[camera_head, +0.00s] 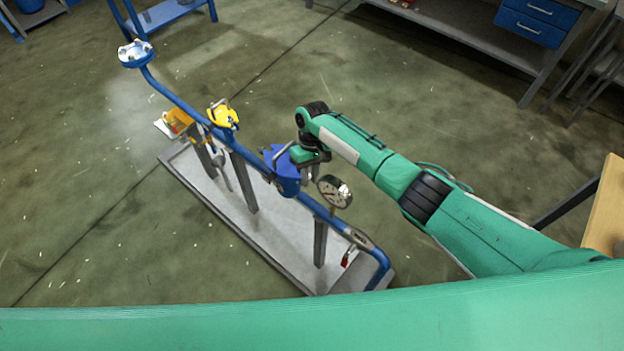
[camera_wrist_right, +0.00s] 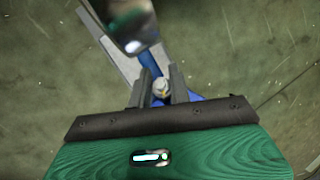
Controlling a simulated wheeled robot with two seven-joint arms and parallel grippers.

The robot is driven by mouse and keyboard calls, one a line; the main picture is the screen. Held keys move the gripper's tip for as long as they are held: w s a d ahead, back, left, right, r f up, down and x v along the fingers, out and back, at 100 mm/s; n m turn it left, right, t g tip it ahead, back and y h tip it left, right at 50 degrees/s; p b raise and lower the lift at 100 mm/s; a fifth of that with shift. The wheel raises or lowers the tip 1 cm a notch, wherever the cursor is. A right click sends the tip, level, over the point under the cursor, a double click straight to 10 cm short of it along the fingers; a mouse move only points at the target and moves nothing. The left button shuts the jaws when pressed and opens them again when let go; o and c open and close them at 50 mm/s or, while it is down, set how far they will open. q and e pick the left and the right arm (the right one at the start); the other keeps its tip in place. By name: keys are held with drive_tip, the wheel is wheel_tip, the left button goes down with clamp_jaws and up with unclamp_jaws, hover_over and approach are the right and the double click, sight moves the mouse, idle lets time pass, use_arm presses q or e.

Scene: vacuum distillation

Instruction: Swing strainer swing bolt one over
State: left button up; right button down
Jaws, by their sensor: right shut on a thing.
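The blue strainer (camera_head: 284,176) sits in the blue pipe line, in the middle of the head view. My right gripper (camera_head: 290,154) is at the top of the strainer, reaching in from the right. In the right wrist view, the fingers of my right gripper (camera_wrist_right: 161,88) are closed around a small metallic bolt end (camera_wrist_right: 161,87), which looks like a swing bolt of the strainer. Part of the blue strainer body (camera_wrist_right: 193,97) shows behind the fingers. The bolt's lower part and the far side of the strainer are hidden. My left gripper is not in view.
A round pressure gauge (camera_head: 334,191) stands on the pipe close to my right gripper. A yellow valve part (camera_head: 222,115) and an orange item (camera_head: 179,121) are further left. The grey skid base (camera_head: 246,226) lies beneath. A wooden tabletop (camera_head: 606,215) is at the right edge.

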drive_tip(key=shift+w+a+r+g+h+b, duration=0.2)
drive_tip(key=shift+w+g+h+b, duration=0.1)
drive_tip(key=shift+h+b, duration=0.15)
drive_tip(key=c, duration=1.5)
unclamp_jaws()
drive_tip(key=shift+c, duration=0.2)
drive_tip(key=b+v, duration=0.2)
drive_tip(key=v, duration=1.1)
drive_tip(key=shift+w+r, duration=0.15)
drive_tip(key=shift+r, duration=0.2)
drive_tip(key=shift+f, duration=0.1)
drive_tip(key=shift+c, duration=0.3)
